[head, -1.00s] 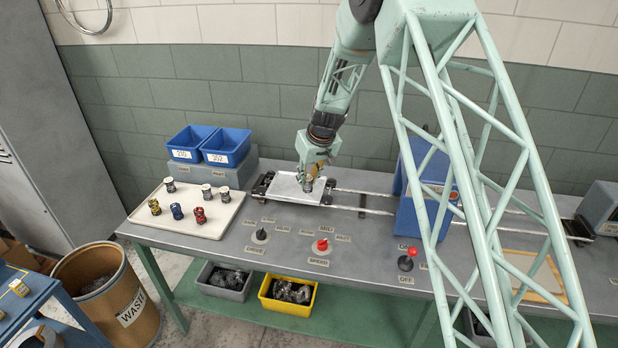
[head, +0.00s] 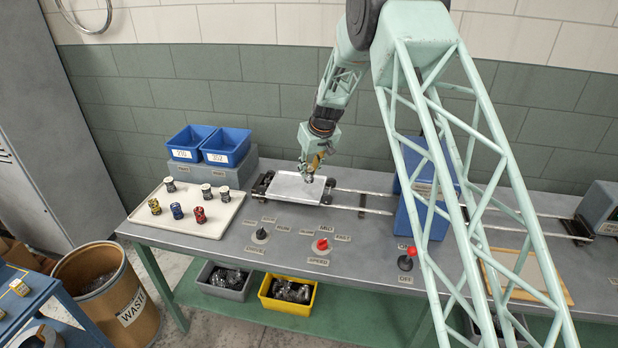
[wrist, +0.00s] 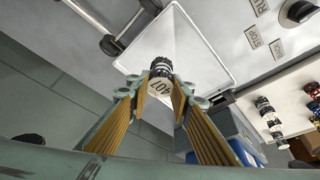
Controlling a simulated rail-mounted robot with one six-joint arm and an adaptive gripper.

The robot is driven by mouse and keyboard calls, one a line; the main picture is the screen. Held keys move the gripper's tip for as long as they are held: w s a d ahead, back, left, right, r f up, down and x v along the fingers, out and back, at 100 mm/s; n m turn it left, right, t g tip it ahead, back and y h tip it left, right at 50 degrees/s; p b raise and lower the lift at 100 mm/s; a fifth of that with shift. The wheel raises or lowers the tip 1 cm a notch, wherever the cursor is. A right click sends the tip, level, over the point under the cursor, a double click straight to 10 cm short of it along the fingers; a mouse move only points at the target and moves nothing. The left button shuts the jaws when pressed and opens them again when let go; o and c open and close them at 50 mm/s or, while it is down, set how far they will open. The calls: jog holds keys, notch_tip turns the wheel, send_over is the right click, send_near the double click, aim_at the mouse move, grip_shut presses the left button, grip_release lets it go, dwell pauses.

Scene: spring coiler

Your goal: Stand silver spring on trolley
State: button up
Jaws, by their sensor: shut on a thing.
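The trolley (head: 283,187), a pale flat plate with black wheels, stands on rails at the bench's left half; its plate also fills the upper middle of the wrist view (wrist: 205,45). My gripper (head: 308,177) is over the trolley's right part. In the wrist view my gripper (wrist: 161,90) is shut on a silver-and-dark coil spring (wrist: 161,66) with a white numbered end (wrist: 160,87) facing the camera. Whether the spring touches the plate or hangs just above it, I cannot tell.
A cream tray (head: 190,222) at left holds several springs: grey ones behind, yellow, blue and red ones in front. Two blue bins (head: 226,147) stand behind it. A blue machine (head: 423,215) straddles the rails at right. Knobs, including a red one (head: 322,245), line the front.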

aim_at(309, 176)
jog(key=shift+w, duration=0.3)
jog(key=shift+f, duration=1.8)
jog(key=shift+f, duration=0.1)
jog(key=o, duration=0.8)
jog(key=shift+o, duration=0.2)
jog(key=shift+s+d+r, duration=0.1)
jog(key=shift+s+r, duration=0.1)
jog(key=shift+r, duration=0.5)
jog(key=v, duration=1)
jog(key=shift+s+r, duration=0.25)
jog(key=shift+r, duration=0.05)
jog(key=shift+d+r, duration=0.1)
jog(key=shift+d, duration=0.05)
